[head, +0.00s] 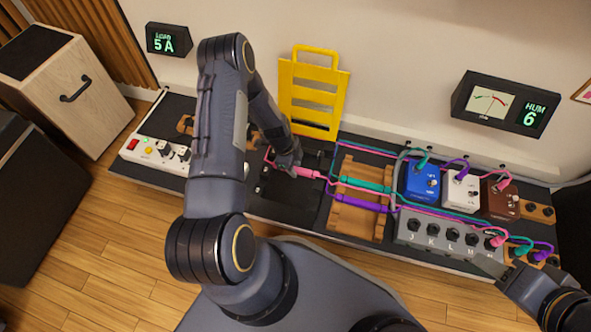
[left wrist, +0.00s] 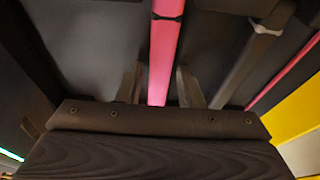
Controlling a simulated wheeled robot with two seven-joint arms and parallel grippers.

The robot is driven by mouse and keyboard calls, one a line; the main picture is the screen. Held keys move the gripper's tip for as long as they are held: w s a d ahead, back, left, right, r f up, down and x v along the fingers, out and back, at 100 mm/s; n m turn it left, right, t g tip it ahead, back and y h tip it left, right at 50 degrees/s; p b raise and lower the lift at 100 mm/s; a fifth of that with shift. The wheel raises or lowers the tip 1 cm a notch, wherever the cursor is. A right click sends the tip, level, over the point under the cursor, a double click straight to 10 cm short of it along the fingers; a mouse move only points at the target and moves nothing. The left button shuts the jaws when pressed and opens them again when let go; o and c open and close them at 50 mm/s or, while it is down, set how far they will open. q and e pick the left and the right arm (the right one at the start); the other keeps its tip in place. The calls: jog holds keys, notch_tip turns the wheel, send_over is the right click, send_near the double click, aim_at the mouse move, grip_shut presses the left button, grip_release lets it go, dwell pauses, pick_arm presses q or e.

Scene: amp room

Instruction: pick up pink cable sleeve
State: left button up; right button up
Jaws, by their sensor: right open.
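The pink cable sleeve (head: 309,173) is a thick pink section on a thin pink cable, left of the wooden rack on the dark board. My left gripper (head: 290,168) is at the sleeve's left end in the head view and partly hides that end. In the left wrist view the pink sleeve (left wrist: 166,45) runs between the two fingers of my left gripper (left wrist: 160,85), with dark gaps on both sides, so the jaws are open around it. My right gripper (head: 492,265) is open at the lower right, close to the front of the grey switch box.
A wooden rack (head: 350,218) carries teal and purple sleeves. Blue (head: 422,182), white (head: 461,189) and brown (head: 499,199) pedals stand right of it, behind the grey switch box (head: 440,238). A yellow stand (head: 312,92) rises behind the board. A white power strip (head: 152,152) is at left.

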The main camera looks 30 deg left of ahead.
pick_arm(q)
grip_shut()
